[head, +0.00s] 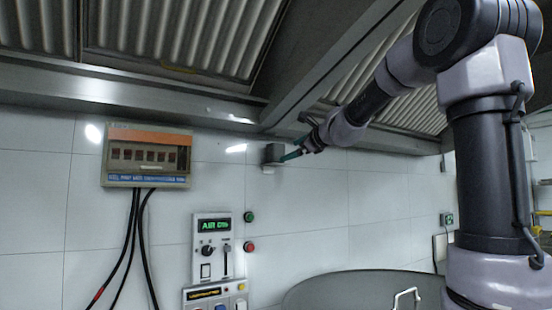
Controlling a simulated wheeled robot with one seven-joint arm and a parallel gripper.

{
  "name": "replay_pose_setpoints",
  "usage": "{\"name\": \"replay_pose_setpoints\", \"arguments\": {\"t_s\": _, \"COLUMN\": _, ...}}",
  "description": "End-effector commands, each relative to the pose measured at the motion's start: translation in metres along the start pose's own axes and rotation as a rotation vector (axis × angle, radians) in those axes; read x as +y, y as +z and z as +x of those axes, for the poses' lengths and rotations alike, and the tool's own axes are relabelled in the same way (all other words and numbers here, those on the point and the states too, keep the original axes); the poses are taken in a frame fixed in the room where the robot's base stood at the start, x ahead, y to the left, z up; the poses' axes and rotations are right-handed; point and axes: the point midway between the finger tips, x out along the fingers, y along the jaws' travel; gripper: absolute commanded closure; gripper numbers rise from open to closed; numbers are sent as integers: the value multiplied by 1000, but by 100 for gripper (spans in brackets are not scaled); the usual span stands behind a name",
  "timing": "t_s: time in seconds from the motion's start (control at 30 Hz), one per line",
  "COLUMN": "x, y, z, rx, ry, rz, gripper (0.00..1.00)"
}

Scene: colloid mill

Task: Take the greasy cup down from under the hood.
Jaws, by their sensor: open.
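The greasy cup (271,155) is a small dark grey boxy piece just under the hood's lower edge (262,128), against the tiled wall in the head view. Its underside looks lighter. My gripper (288,155) reaches in from the right, with greenish fingers at the cup's right side. The fingers are open. The view is too small to tell whether they touch the cup or lie around part of it.
A breaker box (148,156) with hanging cables is on the wall at left. A control panel (211,248) with knobs and a green display is below. A large round grey lid (355,290) with a handle is at bottom.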

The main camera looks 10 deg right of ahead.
Motion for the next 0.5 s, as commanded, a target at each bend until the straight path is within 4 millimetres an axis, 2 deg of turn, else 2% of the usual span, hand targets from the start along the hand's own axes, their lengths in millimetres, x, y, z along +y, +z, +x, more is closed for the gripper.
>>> {"name": "replay_pose_setpoints", "arguments": {"t_s": 0.03, "x": -17, "y": -3, "z": 25, "rx": -1, "ry": -46, "rz": 121, "gripper": 0}}
{"name": "replay_pose_setpoints", "arguments": {"t_s": 0.1, "x": -40, "y": -6, "z": 53, "rx": -8, "ry": -115, "rz": 298, "gripper": 0}}
{"name": "replay_pose_setpoints", "arguments": {"t_s": 0.2, "x": -63, "y": -13, "z": 85, "rx": -19, "ry": -192, "rz": 511, "gripper": 0}}
{"name": "replay_pose_setpoints", "arguments": {"t_s": 0.33, "x": -78, "y": -20, "z": 111, "rx": -32, "ry": -254, "rz": 697, "gripper": 0}}
{"name": "replay_pose_setpoints", "arguments": {"t_s": 0.5, "x": -85, "y": -26, "z": 129, "rx": -38, "ry": -281, "rz": 785, "gripper": 0}}
